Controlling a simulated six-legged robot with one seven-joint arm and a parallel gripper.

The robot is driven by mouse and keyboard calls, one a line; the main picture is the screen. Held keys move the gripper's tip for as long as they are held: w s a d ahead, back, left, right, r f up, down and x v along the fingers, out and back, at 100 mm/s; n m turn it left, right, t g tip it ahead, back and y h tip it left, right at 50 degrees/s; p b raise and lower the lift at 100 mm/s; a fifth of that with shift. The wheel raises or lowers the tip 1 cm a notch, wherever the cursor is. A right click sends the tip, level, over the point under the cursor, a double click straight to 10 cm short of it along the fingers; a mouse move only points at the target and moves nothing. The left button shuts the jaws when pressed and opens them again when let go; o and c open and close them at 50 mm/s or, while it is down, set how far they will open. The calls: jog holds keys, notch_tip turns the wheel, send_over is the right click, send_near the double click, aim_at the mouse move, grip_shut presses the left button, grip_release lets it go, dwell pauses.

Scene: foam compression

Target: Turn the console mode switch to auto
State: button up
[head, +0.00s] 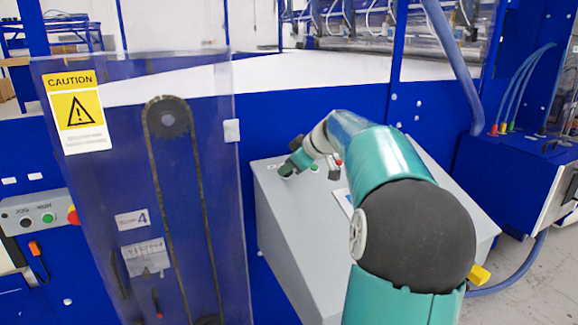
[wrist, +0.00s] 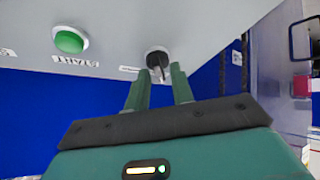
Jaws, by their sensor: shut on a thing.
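The console (head: 290,245) is a grey box with a sloped top, right of the clear guard. The mode switch (wrist: 156,57) is a round black base with a grey lever, on the console panel in the wrist view. My gripper (wrist: 158,80) has its two green fingers on either side of the lever and is shut on it. In the head view my gripper (head: 291,167) is at the console's upper left corner and hides most of the switch. The label by the switch is too small to read, so I cannot tell its setting.
A green START button (wrist: 69,40) sits left of the switch in the wrist view. A clear guard with a caution sign (head: 77,112) stands left of the console. A second button panel (head: 38,213) is at far left. A blue machine (head: 500,175) stands right.

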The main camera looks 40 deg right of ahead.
jog(key=m+h, duration=0.1)
jog(key=m, duration=0.2)
jog(key=shift+a+m+h, duration=0.2)
jog(key=shift+m+h, duration=0.1)
jog(key=shift+h, duration=0.1)
jog(key=m+h, duration=0.1)
jog(key=m, duration=0.1)
jog(key=m+h, duration=0.1)
jog(key=m, duration=0.2)
jog(key=shift+w+r+h, duration=0.1)
jog(key=shift+h, duration=0.2)
jog(key=m+g+h, duration=0.1)
jog(key=m+h, duration=0.1)
jog(key=m, duration=0.3)
jog(key=shift+m+g+h, duration=0.7)
jog(key=shift+m+g, duration=0.2)
jog(key=shift+m, duration=1.3)
jog(key=o, duration=0.7)
jog(key=shift+c, duration=0.2)
jog(key=v, duration=1.3)
jog(key=shift+a+r, duration=0.2)
jog(key=shift+r, duration=0.05)
